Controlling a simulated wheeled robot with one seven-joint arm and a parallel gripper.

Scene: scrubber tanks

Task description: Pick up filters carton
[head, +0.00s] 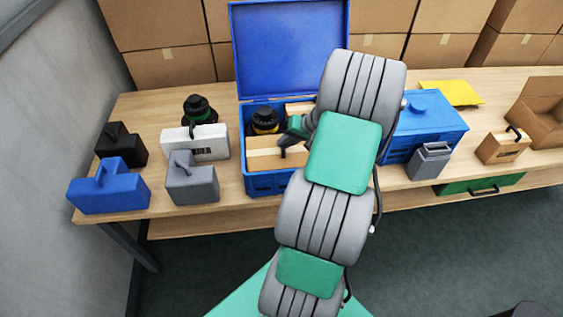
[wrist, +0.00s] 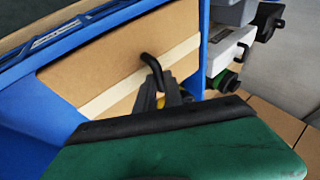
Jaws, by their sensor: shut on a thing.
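A brown carton (head: 262,154) with a pale tape strip and a black hooked handle sits inside the open blue box (head: 262,183), towards its front. In the wrist view the carton (wrist: 120,52) fills the upper middle, beside the blue wall of the box. My gripper (head: 285,143) is over the box, its fingers closed at the handle. In the wrist view the gripper (wrist: 170,97) meets the lower end of the handle. No label on the carton is readable, and I cannot tell whether it is lifted off the box floor. My arm hides the box's right side.
A black-topped container (head: 264,119) stands in the box behind the carton. The raised blue lid (head: 284,48) is behind. White (head: 208,145), grey (head: 192,181) and blue (head: 108,192) cases stand left. A closed blue box (head: 425,120) and another handled carton (head: 503,148) stand right.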

